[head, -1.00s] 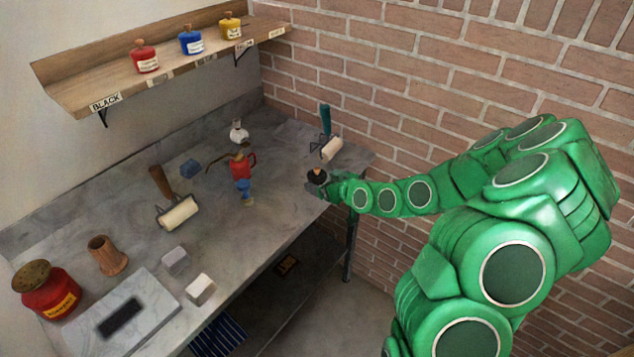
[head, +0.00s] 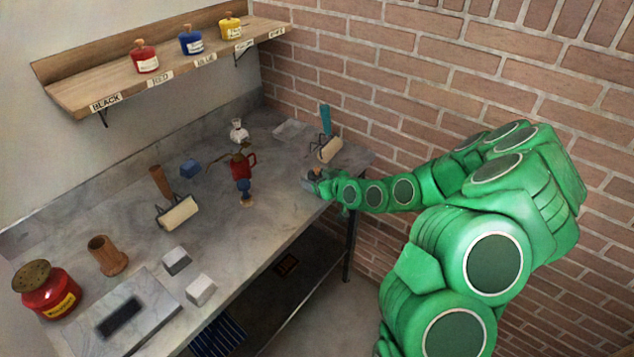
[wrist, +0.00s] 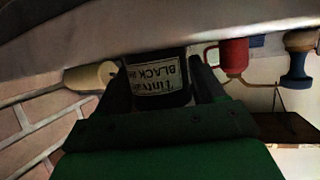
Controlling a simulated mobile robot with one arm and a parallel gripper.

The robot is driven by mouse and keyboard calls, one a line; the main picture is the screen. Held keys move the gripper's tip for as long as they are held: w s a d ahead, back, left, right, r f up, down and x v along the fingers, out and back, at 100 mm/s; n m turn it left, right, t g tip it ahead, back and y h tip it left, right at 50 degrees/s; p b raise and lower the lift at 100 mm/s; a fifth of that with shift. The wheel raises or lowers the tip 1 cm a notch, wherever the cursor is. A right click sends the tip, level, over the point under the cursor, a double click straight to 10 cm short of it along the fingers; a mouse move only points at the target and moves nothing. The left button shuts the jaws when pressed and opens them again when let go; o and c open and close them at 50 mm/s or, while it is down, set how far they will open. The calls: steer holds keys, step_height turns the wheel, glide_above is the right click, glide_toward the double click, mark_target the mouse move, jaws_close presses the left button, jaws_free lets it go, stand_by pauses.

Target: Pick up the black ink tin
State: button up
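The black ink tin (wrist: 160,85) stands between the two fingers of my gripper (wrist: 162,82), its pale label facing the wrist camera, upside down in that view. In the head view the tin (head: 316,173) is at the table's right front edge, with its cork-coloured top showing and its body mostly hidden by my gripper (head: 313,184). One finger lies close along each side of the tin. I cannot tell whether they touch it. The tin appears to rest on the table.
A roller with a teal handle (head: 325,122) stands behind the tin. A red can (head: 247,161) and a blue-topped stamp (head: 245,190) are to the left.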

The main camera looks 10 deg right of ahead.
steer(key=c, duration=0.8)
steer(key=shift+r, duration=0.15)
steer(key=shift+r, duration=4.85)
